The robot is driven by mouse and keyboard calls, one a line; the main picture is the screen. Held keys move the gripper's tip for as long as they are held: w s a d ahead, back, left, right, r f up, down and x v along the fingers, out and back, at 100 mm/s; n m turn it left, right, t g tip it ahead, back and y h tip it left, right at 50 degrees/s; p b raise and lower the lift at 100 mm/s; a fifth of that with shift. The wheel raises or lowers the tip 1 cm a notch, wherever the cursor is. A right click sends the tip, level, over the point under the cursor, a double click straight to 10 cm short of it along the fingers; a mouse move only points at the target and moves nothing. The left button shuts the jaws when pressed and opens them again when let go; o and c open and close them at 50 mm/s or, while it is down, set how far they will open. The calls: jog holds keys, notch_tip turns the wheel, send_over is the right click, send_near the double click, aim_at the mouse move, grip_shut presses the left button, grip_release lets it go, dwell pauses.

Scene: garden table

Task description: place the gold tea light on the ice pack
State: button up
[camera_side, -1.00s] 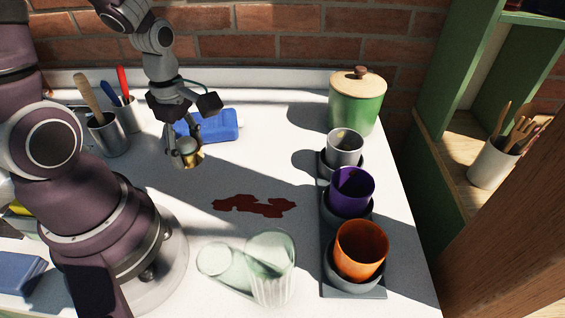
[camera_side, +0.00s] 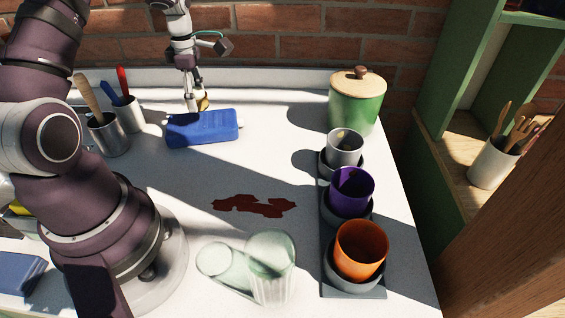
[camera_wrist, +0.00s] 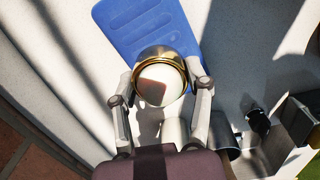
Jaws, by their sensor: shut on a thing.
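The gold tea light (camera_side: 204,103) is held between the two fingers of my gripper (camera_side: 196,104). In the wrist view, the tea light (camera_wrist: 160,82) shows a gold rim and a pale top, with a finger on each side. The blue ice pack (camera_side: 203,128) lies flat on the table. In the side view the tea light shows just above the pack's far edge. In the wrist view it overlaps the near end of the ice pack (camera_wrist: 145,22). The exact height between them is hard to tell.
A metal cup of utensils (camera_side: 108,136) stands left of the ice pack. A green lidded pot (camera_side: 356,108) stands to its right. A tray (camera_side: 352,291) with silver, purple and orange cups is at the right. A glass (camera_side: 271,270) and a dark red stain (camera_side: 254,206) are in front.

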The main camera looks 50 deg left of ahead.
aim_at(202, 121)
jog(key=shift+f, duration=1.75)
jog(key=shift+f, duration=0.1)
jog(key=o, duration=1.1)
jog(key=shift+o, duration=0.2)
notch_tip(202, 121, up, 12)
jog(key=shift+w+f, duration=0.1)
jog(key=shift+f, duration=0.05)
jog(key=s+d+r+m+t+y, duration=0.1)
jog(key=d+r+m+t, duration=0.1)
jog(key=d+r+m, duration=0.4)
jog(key=s+d+r+m+t, duration=0.1)
jog(key=d+m, duration=0.6)
jog(key=m, duration=0.2)
jog(key=s+d+f+m+t+h, duration=0.1)
jog(key=s+d+m, duration=0.5)
jog(key=m, duration=0.6)
jog(key=shift+s+d+f+t, duration=0.15)
jog(key=shift+d+f+t, duration=0.2)
jog(key=shift+d+t, duration=0.35)
